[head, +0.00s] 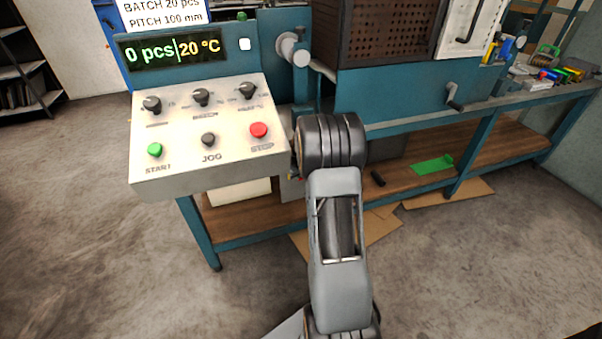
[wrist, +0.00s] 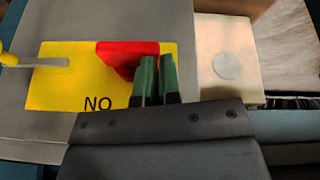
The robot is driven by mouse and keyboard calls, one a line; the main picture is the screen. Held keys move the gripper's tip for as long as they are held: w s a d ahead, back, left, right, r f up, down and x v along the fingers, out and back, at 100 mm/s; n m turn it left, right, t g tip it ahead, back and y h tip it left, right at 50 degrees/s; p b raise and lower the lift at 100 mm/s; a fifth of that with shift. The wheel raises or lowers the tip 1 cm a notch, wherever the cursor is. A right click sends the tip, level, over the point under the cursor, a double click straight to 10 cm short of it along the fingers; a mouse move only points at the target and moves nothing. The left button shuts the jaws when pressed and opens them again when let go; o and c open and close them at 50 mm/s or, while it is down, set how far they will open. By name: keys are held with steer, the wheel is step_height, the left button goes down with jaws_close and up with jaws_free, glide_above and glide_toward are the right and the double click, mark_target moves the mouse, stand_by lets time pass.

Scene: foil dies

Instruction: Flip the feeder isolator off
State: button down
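In the wrist view, a yellow plate (wrist: 60,88) with the letters "NO" lies on a grey surface. A red block-like part (wrist: 117,55), possibly the isolator's handle, sits at the plate's upper edge. A grey rod (wrist: 42,63) with a yellow end reaches over the plate from the left. My gripper (wrist: 157,62) has green fingers close together with only a thin gap and nothing visible between them. The fingertips overlap the right end of the red part in the picture; I cannot tell if they touch it. My gripper is hidden in the head view.
The control console (head: 200,172) with knobs and START, JOG and STOP buttons stands left of my arm. A crank handle (head: 453,97) sticks out at the right. In the wrist view, a pale box (wrist: 229,88) with a round disc is right of my fingers.

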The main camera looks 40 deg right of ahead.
steer(key=shift+s+a+f, duration=0.1)
steer(key=shift+a+f, duration=0.15)
steer(key=shift+f, duration=0.1)
steer(key=p+v, duration=0.3)
steer(key=v, duration=1.1)
steer(key=shift+w+d+r, duration=0.2)
steer(key=shift+r, duration=0.1)
